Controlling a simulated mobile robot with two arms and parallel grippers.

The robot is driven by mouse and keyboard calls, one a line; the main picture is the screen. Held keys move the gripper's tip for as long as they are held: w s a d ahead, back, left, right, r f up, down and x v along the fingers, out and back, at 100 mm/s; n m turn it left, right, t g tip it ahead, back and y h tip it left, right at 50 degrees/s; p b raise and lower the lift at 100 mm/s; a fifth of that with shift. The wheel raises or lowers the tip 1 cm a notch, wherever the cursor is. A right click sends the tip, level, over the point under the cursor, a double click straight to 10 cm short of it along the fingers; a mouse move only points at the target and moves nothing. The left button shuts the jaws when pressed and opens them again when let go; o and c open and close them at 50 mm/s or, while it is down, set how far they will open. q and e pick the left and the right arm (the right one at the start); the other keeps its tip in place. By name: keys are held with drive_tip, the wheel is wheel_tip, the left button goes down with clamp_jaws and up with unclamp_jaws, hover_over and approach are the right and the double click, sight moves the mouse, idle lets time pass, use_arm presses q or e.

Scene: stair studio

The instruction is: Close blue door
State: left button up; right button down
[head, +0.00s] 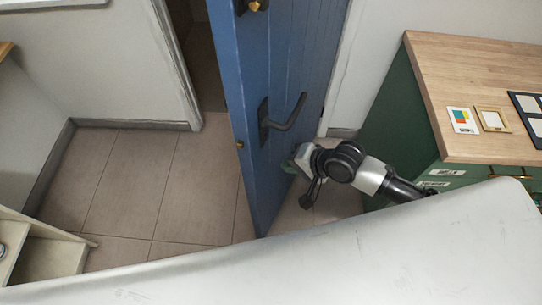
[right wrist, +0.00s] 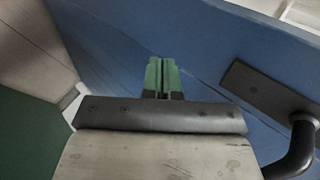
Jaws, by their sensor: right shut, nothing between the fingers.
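The blue door (head: 285,60) stands open, swung out from the doorway (head: 200,60) into the room. Its black lever handle (head: 281,122) is on the face toward my right arm. My right gripper (head: 289,167) is shut and empty, low beside that face, below the handle. In the right wrist view, the green fingertips (right wrist: 161,74) are together in front of the blue door panel (right wrist: 190,50). I cannot tell whether they touch it. The handle (right wrist: 293,145) shows at the right there. My left gripper is not in view.
A green cabinet with a wooden top (head: 465,85) stands right of my right arm, with small cards and frames on it. A pale wooden unit (head: 45,255) is at the lower left. The tiled floor (head: 140,190) left of the door is clear.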

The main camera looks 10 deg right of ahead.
sight(263, 159)
drive_tip(key=w+a, duration=0.1)
drive_tip(key=a, duration=0.1)
drive_tip(key=w+a+f+p, duration=0.1)
drive_tip(key=w+a, duration=0.1)
drive_tip(key=shift+w+a+f, duration=0.15)
drive_tip(key=shift+w+f, duration=0.05)
drive_tip(key=shift+w, duration=0.05)
